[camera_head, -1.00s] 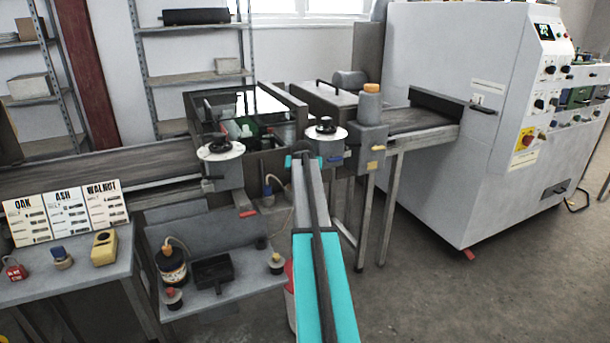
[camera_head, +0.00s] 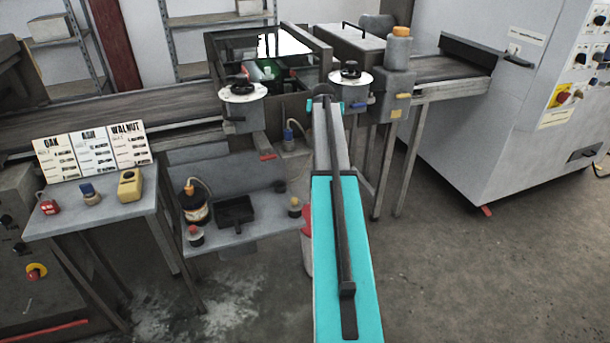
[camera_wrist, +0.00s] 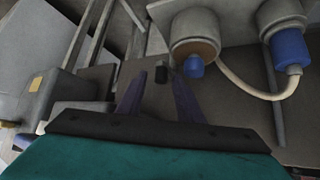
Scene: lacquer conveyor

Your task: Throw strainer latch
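My gripper's two dark purple fingers (camera_wrist: 161,82) stand apart in the wrist view, with a small dark block (camera_wrist: 162,74) showing between or beyond them; contact cannot be told. A grey cylinder (camera_wrist: 193,28) with a brown underside and a small blue part (camera_wrist: 194,67) is just beyond the right finger. In the head view, my arm ends in front of the conveyor-side units, and the fingers are hidden there. A grey unit with a black knob on a white disc (camera_head: 352,88) and a blue lever stands just right of the arm's end. I cannot tell which part is the strainer latch.
A pale hose (camera_wrist: 240,88) loops to a blue fitting (camera_wrist: 288,50) right of the fingers. The conveyor (camera_head: 100,112) runs behind. Open floor (camera_head: 440,270) lies at right.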

